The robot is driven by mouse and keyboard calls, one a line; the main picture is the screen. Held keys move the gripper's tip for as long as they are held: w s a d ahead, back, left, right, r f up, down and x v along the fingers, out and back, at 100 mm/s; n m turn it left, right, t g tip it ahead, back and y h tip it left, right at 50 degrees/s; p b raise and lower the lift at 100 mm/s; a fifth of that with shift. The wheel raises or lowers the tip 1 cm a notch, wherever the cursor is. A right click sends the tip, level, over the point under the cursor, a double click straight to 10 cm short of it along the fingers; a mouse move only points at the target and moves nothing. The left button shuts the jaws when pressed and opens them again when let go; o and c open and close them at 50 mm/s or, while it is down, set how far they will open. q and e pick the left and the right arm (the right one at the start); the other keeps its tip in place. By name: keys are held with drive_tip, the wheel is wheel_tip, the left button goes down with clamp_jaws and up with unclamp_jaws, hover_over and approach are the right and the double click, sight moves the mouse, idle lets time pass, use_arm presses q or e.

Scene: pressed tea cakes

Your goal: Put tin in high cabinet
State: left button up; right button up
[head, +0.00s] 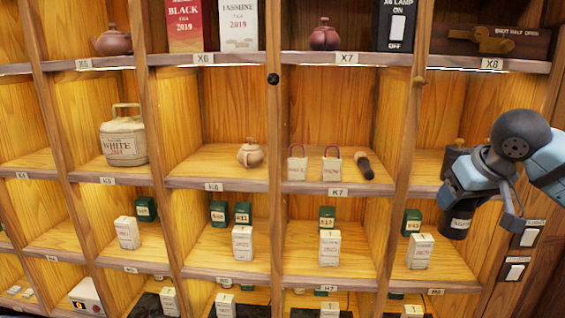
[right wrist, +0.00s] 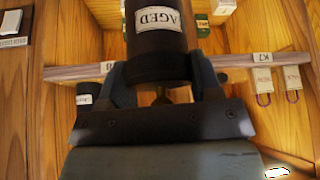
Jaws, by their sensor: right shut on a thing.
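My right gripper (head: 476,186) is shut on a dark tin (head: 457,218) with a white label. In the right wrist view the tin (right wrist: 157,58) sits between the two fingers, and its label reads "AGED". In the head view the held tin is in front of the K8 part of the shelf, at the right. A second dark tin (head: 455,152) with a brass knob shows behind it, partly hidden by my gripper. This one also shows left of the fingers in the right wrist view (right wrist: 84,97). My left gripper is out of view.
The wooden cabinet has rows of open compartments. Switches (head: 515,271) are at the lower right.

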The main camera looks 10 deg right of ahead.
drive_tip(key=s+a+f, duration=0.2)
drive_tip(key=a+f, duration=0.3)
drive_tip(key=f, duration=0.4)
drive_tip(key=s+a+f, duration=0.2)
drive_tip(key=a+f, duration=0.3)
drive_tip(key=f, duration=0.4)
drive_tip(key=s+a+f, duration=0.2)
drive_tip(key=a+f, duration=0.4)
drive_tip(key=f, duration=0.4)
